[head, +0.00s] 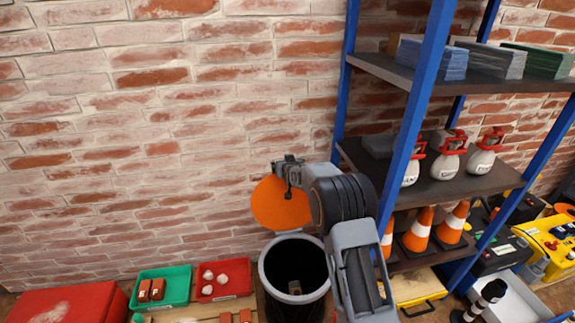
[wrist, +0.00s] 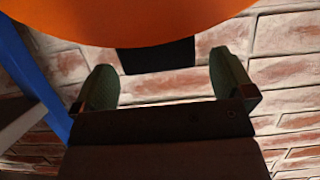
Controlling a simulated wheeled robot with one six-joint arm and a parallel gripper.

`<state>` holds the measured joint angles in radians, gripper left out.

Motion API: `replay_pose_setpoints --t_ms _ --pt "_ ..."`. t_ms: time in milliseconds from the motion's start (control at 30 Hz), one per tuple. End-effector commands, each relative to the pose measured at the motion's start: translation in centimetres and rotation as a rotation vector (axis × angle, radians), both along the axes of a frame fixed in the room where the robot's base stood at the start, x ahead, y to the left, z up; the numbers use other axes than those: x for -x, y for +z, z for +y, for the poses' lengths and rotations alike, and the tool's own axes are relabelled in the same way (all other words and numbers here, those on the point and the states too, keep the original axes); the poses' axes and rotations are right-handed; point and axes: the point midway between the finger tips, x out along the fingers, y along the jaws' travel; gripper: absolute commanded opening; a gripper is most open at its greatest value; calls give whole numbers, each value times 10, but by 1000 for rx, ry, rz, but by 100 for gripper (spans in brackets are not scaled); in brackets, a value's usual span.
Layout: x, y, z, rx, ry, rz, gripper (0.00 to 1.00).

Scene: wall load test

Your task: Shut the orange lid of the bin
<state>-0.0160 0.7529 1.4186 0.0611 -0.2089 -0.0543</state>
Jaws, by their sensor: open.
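The black bin (head: 297,262) stands by the brick wall with its round mouth open, and a small brownish thing shows inside it. Its round orange lid (head: 278,205) stands raised above the back of the rim, partly covered by my arm. My gripper (head: 284,166) is at the top edge of the lid in the head view. In the wrist view the two fingers of my gripper (wrist: 163,85) are apart with nothing held between them. The orange lid (wrist: 140,20) fills the top of that view, with a dark piece below its edge. Contact cannot be told.
A blue-framed shelf (head: 460,185) with cones, sprayers and stacked sheets stands close on the right. A green tray (head: 180,283), a red tray (head: 222,290) and a red box (head: 65,305) lie to the left. The wall (head: 150,140) is close behind the lid.

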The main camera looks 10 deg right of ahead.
Motion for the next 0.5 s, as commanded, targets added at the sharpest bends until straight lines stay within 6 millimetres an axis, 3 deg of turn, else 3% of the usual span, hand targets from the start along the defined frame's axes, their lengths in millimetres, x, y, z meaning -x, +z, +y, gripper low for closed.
replay_pose_setpoints --t_ms 200,500 --pt "-22 -10 -1 -1 -1 0 100" --pt "-32 -14 -1 0 -2 1 100"
